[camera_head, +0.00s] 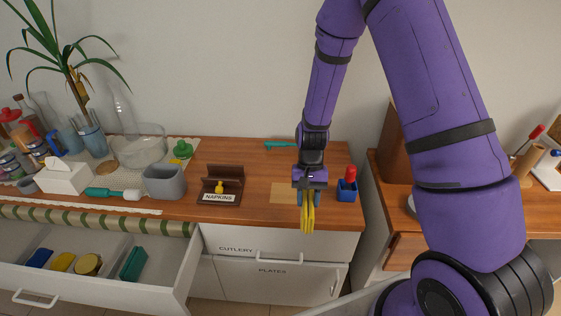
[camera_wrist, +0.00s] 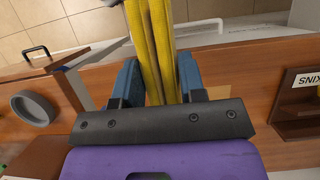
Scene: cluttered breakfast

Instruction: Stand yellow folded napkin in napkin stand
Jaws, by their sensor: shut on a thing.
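My gripper (camera_head: 307,199) is shut on the yellow folded napkin (camera_head: 307,220), which hangs down from the fingers in front of the counter's front edge. The wrist view also shows the napkin (camera_wrist: 155,50) between the two blue fingers (camera_wrist: 157,82). The napkin stand (camera_head: 220,185) is a brown wooden holder labelled NAPKINS on the counter, left of my gripper. A small yellow thing shows in the stand. In the wrist view the stand (camera_wrist: 292,112) is at the right edge, partly cut off.
A blue holder with a red-topped thing (camera_head: 347,187) stands just right of my gripper. A grey container (camera_head: 164,182) stands left of the stand. An open drawer (camera_head: 190,262) with several items juts out at lower left.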

